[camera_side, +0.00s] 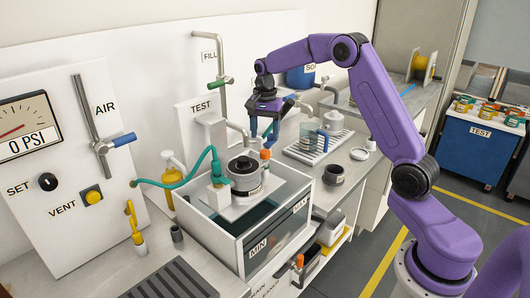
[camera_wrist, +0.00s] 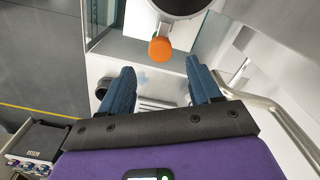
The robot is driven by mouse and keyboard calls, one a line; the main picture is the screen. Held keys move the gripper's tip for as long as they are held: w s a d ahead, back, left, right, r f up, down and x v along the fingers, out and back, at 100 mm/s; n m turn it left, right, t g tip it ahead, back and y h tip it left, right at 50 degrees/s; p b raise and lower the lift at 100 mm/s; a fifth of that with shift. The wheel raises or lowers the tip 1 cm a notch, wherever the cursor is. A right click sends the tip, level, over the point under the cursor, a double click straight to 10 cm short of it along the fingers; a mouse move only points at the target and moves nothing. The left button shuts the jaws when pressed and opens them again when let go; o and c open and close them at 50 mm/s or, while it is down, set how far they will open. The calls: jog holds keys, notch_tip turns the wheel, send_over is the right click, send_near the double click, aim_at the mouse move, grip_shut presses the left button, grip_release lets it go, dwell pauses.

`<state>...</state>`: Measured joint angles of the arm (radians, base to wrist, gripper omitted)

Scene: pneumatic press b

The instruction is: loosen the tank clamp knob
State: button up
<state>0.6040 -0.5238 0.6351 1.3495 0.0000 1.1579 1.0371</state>
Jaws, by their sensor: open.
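The orange clamp knob (camera_side: 265,154) stands on the right side of the round metal vessel (camera_side: 244,172) on the water tank (camera_side: 245,228). In the wrist view the orange knob (camera_wrist: 160,49) shows beside the dark round vessel top (camera_wrist: 182,5). My gripper (camera_side: 266,133) is above the knob in the side view, its fingers pointing down. In the wrist view my gripper (camera_wrist: 160,67) is open, with nothing between its two blue fingers. The knob appears just beyond the fingertips, near their middle, apart from both. The knob's lower part is partly hidden in the side view.
A bent metal pipe (camera_wrist: 285,120) runs close to the right finger side. The TEST box (camera_side: 200,124) and the FILL pipe (camera_side: 222,75) stand behind the tank. A dark cup (camera_side: 333,174) stands right of the tank.

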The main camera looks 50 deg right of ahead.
aim_at(265, 151)
notch_tip(265, 151, down, 8)
jog(key=shift+r, duration=0.15)
dwell(0.3)
jog(key=c, duration=1)
